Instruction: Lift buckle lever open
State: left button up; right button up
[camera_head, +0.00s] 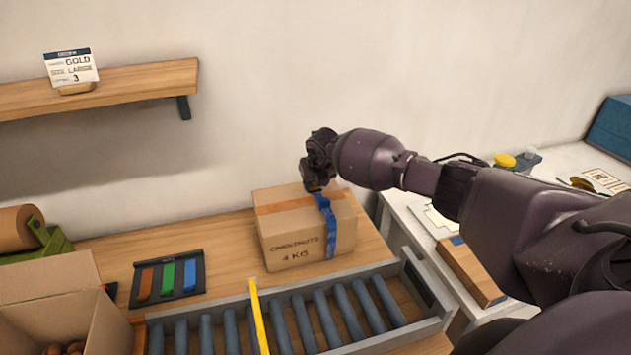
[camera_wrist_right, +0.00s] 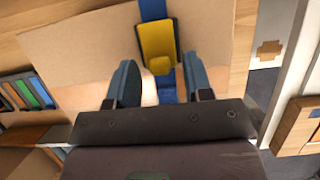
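A closed cardboard box (camera_head: 290,244) marked 4 KG stands on the wooden table behind the roller conveyor. A blue strap (camera_head: 328,222) runs over its top and down its front. In the right wrist view, a yellow buckle (camera_wrist_right: 156,38) sits on the blue strap (camera_wrist_right: 152,9), with a small yellow tab at its near end. My right gripper (camera_head: 316,187) is above the box top at the strap. Its two fingers (camera_wrist_right: 161,72) are spread apart either side of the buckle's near end; I see no contact. In the head view the gripper mostly hides the buckle. My left gripper is out of view.
The roller conveyor (camera_head: 415,329) with a yellow bar (camera_head: 259,318) lies in front of the box. A black tray (camera_head: 171,294) with coloured strips is left of it. An open carton (camera_head: 112,318) stands at the lower left. A shelf (camera_head: 130,84) is on the wall.

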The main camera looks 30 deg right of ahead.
grip_shut()
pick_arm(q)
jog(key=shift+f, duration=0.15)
pick_arm(e)
jog(key=shift+w, duration=0.1)
jog(key=shift+w+d+r+g+y+b, duration=0.1)
jog(key=shift+w+r+g+y+b, duration=0.1)
jog(key=shift+g+b, duration=0.4)
jog(key=shift+w+r+g+y+b, duration=0.1)
jog(key=shift+w+g+b, duration=0.05)
jog(key=shift+g+b, duration=0.45)
jog(key=g+b, duration=0.1)
jog(key=b, duration=0.1)
jog(key=w+g+b, duration=0.1)
jog(key=b, duration=0.2)
jog(key=g+y+b, duration=0.1)
jog(key=g+b, duration=0.1)
jog(key=b, duration=0.1)
jog(key=shift+w+d+r, duration=0.2)
jog(key=shift+w+r, duration=0.05)
jog(key=shift+r, duration=0.05)
jog(key=shift+w+r+g+b, duration=0.1)
jog(key=shift+r+g+b, duration=0.25)
jog(key=shift+b, duration=0.4)
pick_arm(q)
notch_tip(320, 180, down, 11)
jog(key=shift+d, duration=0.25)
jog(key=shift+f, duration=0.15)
